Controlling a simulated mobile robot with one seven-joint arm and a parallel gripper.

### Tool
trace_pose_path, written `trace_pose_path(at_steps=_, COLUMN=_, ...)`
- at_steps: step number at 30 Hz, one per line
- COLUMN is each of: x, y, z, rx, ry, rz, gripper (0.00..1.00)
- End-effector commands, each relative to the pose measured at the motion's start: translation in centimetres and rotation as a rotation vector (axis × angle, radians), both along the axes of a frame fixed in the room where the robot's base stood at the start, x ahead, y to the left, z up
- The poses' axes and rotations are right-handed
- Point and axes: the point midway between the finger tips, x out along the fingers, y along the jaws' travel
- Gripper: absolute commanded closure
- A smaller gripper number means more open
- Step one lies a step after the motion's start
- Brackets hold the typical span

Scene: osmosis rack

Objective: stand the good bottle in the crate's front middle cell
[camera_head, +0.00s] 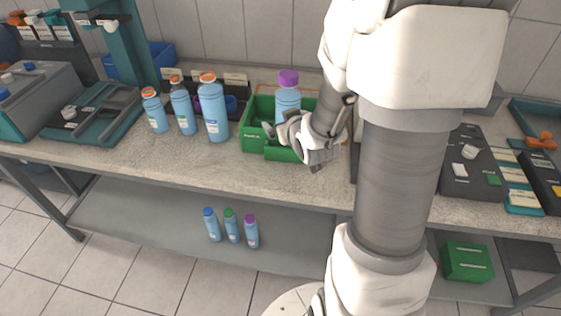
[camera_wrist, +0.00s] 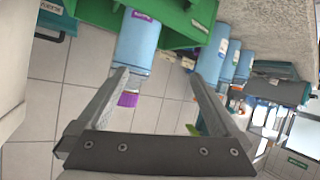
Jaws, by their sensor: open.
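A light-blue bottle with a purple cap (camera_head: 287,99) stands upright in the green crate (camera_head: 252,146) on the bench; the arm hides part of the crate's right side. My gripper (camera_head: 275,128) is at the crate's front, beside the bottle. In the wrist view, which is upside down, my gripper (camera_wrist: 159,77) is open and empty. The purple-capped bottle (camera_wrist: 138,45) shows beyond the fingers, towards the left one, with its top between them. The green crate (camera_wrist: 185,22) fills the top there. I cannot tell which cell holds the bottle, nor whether a finger touches it.
Several orange-capped bottles (camera_head: 214,110) stand left of the crate. Blue-, green- and purple-capped bottles (camera_head: 231,227) stand on the lower shelf. A dark tray (camera_head: 466,165) lies right of my arm, and a green box (camera_head: 467,262) sits below. The bench front left of the crate is clear.

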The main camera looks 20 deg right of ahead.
Motion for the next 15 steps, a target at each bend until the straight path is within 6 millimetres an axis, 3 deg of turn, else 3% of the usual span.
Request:
trace_pose_path(at_steps=1, x=-0.4, y=0.6, z=1.5, rx=-0.006, ry=0.026, rz=0.000, gripper=0.00)
trace_pose_path(at_steps=8, x=-4.4, y=3.2, z=5.6, rx=0.011, ry=0.191, rz=-0.028, gripper=0.00)
trace_pose_path(at_steps=15, x=-11.2, y=6.8, z=9.3, rx=0.067, ry=0.357, rz=-0.035, gripper=0.00)
